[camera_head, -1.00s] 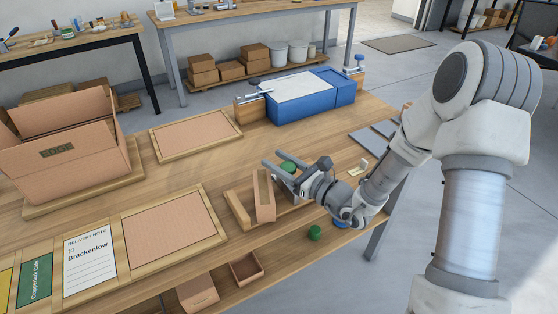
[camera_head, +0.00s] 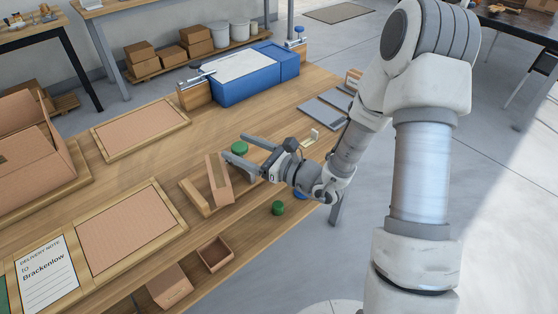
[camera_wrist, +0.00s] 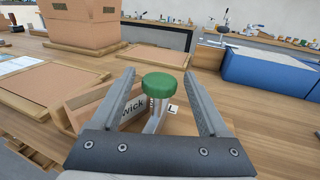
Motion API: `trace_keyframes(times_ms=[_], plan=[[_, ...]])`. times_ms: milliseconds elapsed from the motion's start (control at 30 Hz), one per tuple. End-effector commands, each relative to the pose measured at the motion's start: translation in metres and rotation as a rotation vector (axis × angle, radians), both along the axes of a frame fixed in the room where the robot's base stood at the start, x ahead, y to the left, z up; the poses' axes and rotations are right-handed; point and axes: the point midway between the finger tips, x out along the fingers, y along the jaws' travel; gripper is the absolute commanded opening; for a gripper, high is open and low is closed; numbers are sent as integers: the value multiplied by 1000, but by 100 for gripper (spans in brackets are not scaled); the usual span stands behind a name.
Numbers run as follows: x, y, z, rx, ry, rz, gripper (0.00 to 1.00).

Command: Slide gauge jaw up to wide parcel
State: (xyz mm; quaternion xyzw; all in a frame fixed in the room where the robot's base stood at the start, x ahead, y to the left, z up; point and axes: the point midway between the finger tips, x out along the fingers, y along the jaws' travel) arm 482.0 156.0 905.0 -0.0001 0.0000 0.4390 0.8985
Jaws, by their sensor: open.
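My gripper (camera_head: 234,147) is open, with its fingers on either side of a green knob (camera_head: 239,148). In the wrist view the green knob (camera_wrist: 165,85) stands upright on a pale post between the fingers, with a gap to each. Beside it is a wooden gauge frame (camera_head: 195,200) holding a slanting tan parcel-like block (camera_head: 219,181). In the wrist view a block with a label ending in "wick" (camera_wrist: 134,105) and a small "L" tag (camera_wrist: 173,108) show behind the knob. The gauge jaw cannot be told clearly from the post; the gripper hides its base.
A blue box (camera_head: 245,82) stands at the back of the bench. Framed tan pads (camera_head: 140,130) and an open carton (camera_head: 30,150) lie left. A second green knob (camera_head: 278,208) and a small open box (camera_head: 215,252) sit near the front edge. Grey plates (camera_head: 325,112) lie right.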

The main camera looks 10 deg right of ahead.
Motion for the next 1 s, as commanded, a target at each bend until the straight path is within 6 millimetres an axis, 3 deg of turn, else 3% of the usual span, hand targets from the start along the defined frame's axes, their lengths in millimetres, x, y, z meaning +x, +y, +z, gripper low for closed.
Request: trace_keyframes(times_ms=[300,500,700,1000], plan=[[-49,-64,1,0,4,-7,78],[-71,-94,0,-1,1,-4,78],[-83,-106,0,1,1,-2,78],[-84,-108,0,1,1,0,78]])
